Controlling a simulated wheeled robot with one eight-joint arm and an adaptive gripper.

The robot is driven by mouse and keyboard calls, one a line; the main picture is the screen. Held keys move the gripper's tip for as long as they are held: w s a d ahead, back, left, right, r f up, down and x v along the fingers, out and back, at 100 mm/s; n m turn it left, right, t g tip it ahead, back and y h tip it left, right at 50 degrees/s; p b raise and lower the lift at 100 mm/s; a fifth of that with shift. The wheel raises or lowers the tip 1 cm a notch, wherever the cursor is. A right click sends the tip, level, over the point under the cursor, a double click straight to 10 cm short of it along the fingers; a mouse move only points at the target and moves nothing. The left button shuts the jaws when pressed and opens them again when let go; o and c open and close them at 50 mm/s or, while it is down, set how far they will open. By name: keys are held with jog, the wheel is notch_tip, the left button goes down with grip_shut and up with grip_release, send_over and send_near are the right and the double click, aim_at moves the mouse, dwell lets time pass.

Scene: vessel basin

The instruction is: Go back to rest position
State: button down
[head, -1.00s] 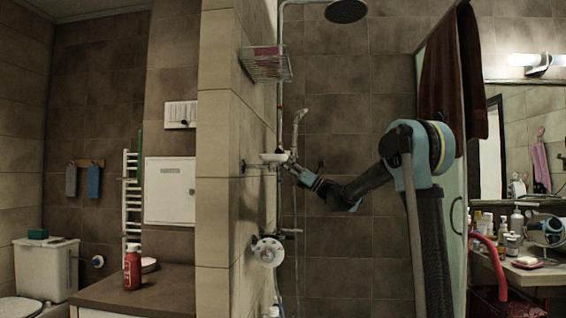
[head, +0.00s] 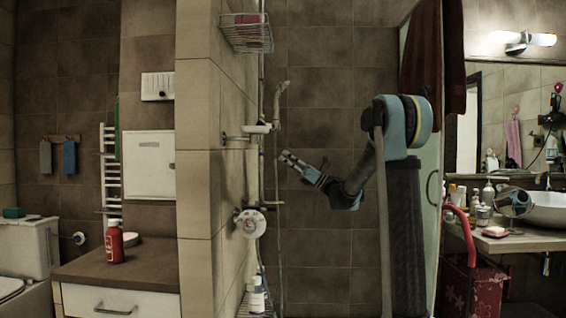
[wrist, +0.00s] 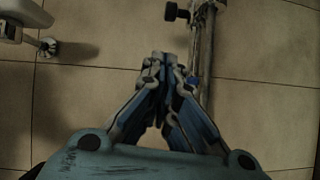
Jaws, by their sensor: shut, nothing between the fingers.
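My gripper (head: 285,158) is at the end of my blue and black arm, in the middle of the head view. It is in front of the tiled shower wall, to the right of the shower rail. In the wrist view my gripper (wrist: 161,58) has its fingertips together with nothing between them. The shower pipe (wrist: 206,40) passes close to the fingertips there. I cannot tell from the views how near it is in depth.
A wall soap holder (head: 257,128) and a wire basket (head: 247,35) are left of my gripper. A red bottle (head: 114,242) stands on the counter (head: 150,266). A sink (head: 547,210) is at the right.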

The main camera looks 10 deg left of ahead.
jog(key=w+d+r+m+t+h, duration=0.1)
jog(key=w+d+m+t+h, duration=0.1)
jog(key=d+m+t, duration=0.35)
jog(key=w+d+r+m+t+h, duration=0.2)
jog(key=m+t+h, duration=0.1)
jog(key=m+t, duration=0.6)
jog(key=s+d+f+m+t+h, duration=0.1)
jog(key=d+f+m+t+h, duration=0.1)
jog(key=d+f+m+h, duration=0.5)
jog(key=s+d+f+m+t+h, duration=0.1)
jog(key=d+f+m+t+h, duration=0.2)
jog(key=d+m+h, duration=0.8)
jog(key=s+d+f+m+g+h, duration=0.25)
jog(key=s+f+m+g, duration=0.35)
jog(key=s+f, duration=0.5)
jog(key=s+d+f+m+g+h, duration=0.1)
jog(key=s+d+f+m+g, duration=0.35)
jog(key=s+f+m, duration=0.65)
jog(key=s+a+f+m+g+y, duration=0.1)
jog(key=s+f+g, duration=0.6)
jog(key=s+f, duration=0.9)
jog(key=shift+s+a+m+y, duration=0.35)
jog(key=shift+s+a+m, duration=0.3)
jog(key=shift+s, duration=0.25)
jog(key=shift+r, duration=0.1)
jog(key=shift+s+r, duration=0.25)
jog(key=shift+s, duration=0.15)
